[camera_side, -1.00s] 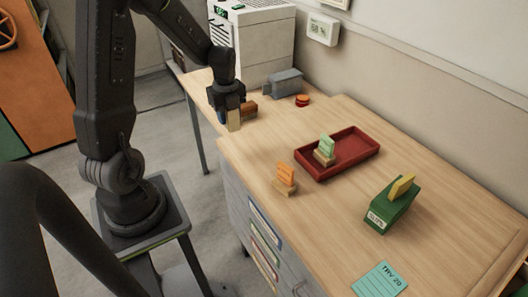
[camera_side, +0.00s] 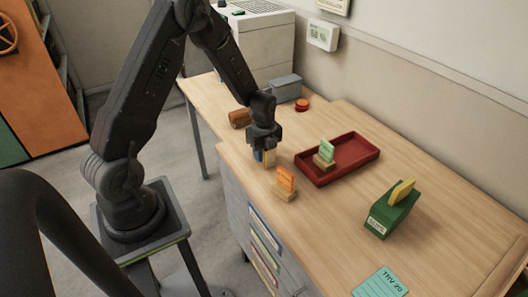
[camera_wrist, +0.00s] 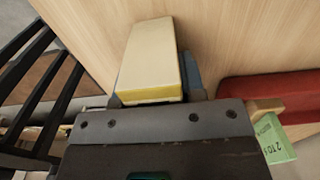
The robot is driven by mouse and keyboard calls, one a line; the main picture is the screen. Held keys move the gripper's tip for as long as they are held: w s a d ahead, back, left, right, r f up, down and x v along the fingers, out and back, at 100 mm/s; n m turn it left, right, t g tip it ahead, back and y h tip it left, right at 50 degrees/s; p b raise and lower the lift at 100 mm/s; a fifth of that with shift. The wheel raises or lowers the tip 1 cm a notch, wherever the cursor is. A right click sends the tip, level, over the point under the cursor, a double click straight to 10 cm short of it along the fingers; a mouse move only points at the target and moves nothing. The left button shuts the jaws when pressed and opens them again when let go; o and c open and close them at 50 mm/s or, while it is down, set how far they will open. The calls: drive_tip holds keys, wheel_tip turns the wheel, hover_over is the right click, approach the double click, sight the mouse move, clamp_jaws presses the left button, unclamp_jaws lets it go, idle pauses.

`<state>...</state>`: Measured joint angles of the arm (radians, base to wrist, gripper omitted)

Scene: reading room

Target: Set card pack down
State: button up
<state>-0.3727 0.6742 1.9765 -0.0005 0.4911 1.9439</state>
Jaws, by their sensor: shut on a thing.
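The card pack (camera_side: 266,157) is a small cream and yellow block. My gripper (camera_side: 264,149) is shut on it and holds it upright, low over the left edge of the wooden desk (camera_side: 445,237). In the wrist view the pack (camera_wrist: 150,58) points out past my gripper (camera_wrist: 156,97), with a blue part beside it. I cannot tell whether its lower end touches the desk.
Just right of the pack is a red tray (camera_side: 361,154) with a green card (camera_side: 327,150) in a wooden holder. An orange card (camera_side: 286,178) in a holder stands in front. A brown roll (camera_side: 239,118) and grey box (camera_side: 286,89) stand behind; a green box (camera_side: 388,214) is at right.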

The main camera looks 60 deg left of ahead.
drive_tip(key=shift+f, duration=0.15)
drive_tip(key=o, duration=0.9)
wheel_tip(320, 180, up, 12)
drive_tip(key=shift+r, duration=0.1)
drive_tip(key=s+d+r+n+t, duration=0.2)
drive_tip(key=s+d+r+n, duration=0.3)
drive_tip(key=s+n, duration=0.1)
drive_tip(key=s+d+r+n+t, duration=0.1)
drive_tip(key=s+d+r+n, duration=0.4)
drive_tip(key=s+n, duration=0.1)
drive_tip(key=s+d+r+n+t, duration=0.2)
drive_tip(key=s+d+r+n, duration=0.2)
drive_tip(key=s+r+n, duration=0.2)
drive_tip(key=shift+s+d+r+t, duration=0.1)
drive_tip(key=shift+s+d+t, duration=0.2)
drive_tip(key=shift+d, duration=0.1)
